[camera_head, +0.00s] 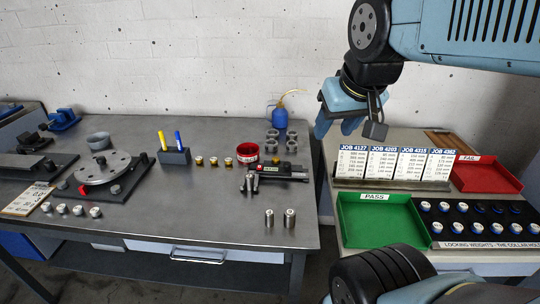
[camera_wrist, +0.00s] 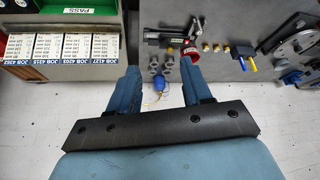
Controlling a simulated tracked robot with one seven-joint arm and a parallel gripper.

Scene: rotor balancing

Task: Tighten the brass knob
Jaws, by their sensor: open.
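Several small brass-coloured pieces (camera_head: 213,161) stand in a row on the grey workbench, between the pen holder and a red ring-shaped dish; they also show in the wrist view (camera_wrist: 206,47). I cannot tell whether one of them is the brass knob. My gripper (camera_head: 349,118) is open and empty, raised above the gap between the two tables, apart from everything. Its spread fingers show in the wrist view (camera_wrist: 161,82).
A dark clamp-like device (camera_head: 275,172) and two metal cylinders (camera_head: 290,218) are on the bench's right. The right table holds a green PASS tray (camera_head: 375,225), a red tray (camera_head: 485,176), job cards (camera_head: 395,164) and a black weight rack (camera_head: 480,222). The bench's front middle is clear.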

